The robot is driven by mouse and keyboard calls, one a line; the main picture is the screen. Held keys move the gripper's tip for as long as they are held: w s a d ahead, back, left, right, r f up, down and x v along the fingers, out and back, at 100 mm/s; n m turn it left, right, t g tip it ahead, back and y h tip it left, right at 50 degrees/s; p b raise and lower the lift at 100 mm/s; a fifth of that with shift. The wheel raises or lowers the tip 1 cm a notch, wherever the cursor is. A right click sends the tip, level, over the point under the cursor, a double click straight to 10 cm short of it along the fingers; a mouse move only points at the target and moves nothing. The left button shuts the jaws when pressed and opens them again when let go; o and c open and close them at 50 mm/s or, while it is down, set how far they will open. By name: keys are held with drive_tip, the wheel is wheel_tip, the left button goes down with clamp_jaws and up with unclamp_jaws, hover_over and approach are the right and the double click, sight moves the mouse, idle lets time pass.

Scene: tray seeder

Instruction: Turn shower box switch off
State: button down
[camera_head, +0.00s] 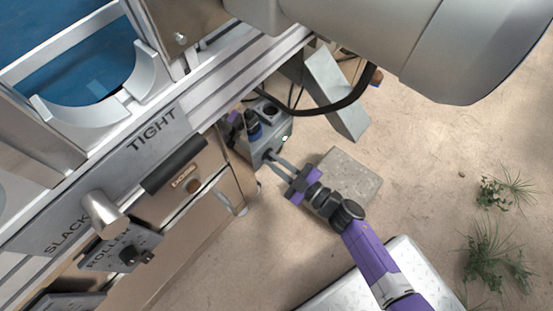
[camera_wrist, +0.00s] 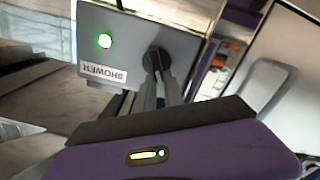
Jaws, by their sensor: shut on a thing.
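The shower box is a grey box (camera_wrist: 134,42) with a white SHOWER label (camera_wrist: 103,74) and a lit green lamp (camera_wrist: 104,41) on its face. Its dark round switch (camera_wrist: 157,60) is to the right of the lamp in the wrist view. In the head view the box (camera_head: 247,151) sits low beside the machine frame. My gripper (camera_head: 272,158) reaches it from the lower right. In the wrist view my gripper (camera_wrist: 160,80) has its fingers close together on the switch knob. The fingertips hide part of the knob.
The machine's side with SLACK and TIGHT markings and the ROLLER panel (camera_head: 122,246) is at the left. A black cable (camera_head: 335,106) and a slanted metal leg (camera_head: 335,92) are near the box. A paving slab (camera_head: 350,174) lies under my arm. Open sandy ground is at the right.

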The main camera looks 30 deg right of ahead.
drive_tip(key=n, duration=0.2)
drive_tip(key=n+b, duration=0.1)
drive_tip(key=n, duration=0.1)
drive_tip(key=f+n, duration=0.1)
drive_tip(key=n, duration=0.1)
drive_tip(key=shift+s+a+b, duration=0.15)
drive_tip(key=shift+a+b, duration=0.2)
idle(0.4)
drive_tip(key=c, duration=1.4)
unclamp_jaws()
drive_tip(key=shift+c, duration=0.2)
drive_tip(key=p+v, duration=0.2)
drive_tip(key=v, duration=0.6)
drive_tip(key=shift+r, duration=0.1)
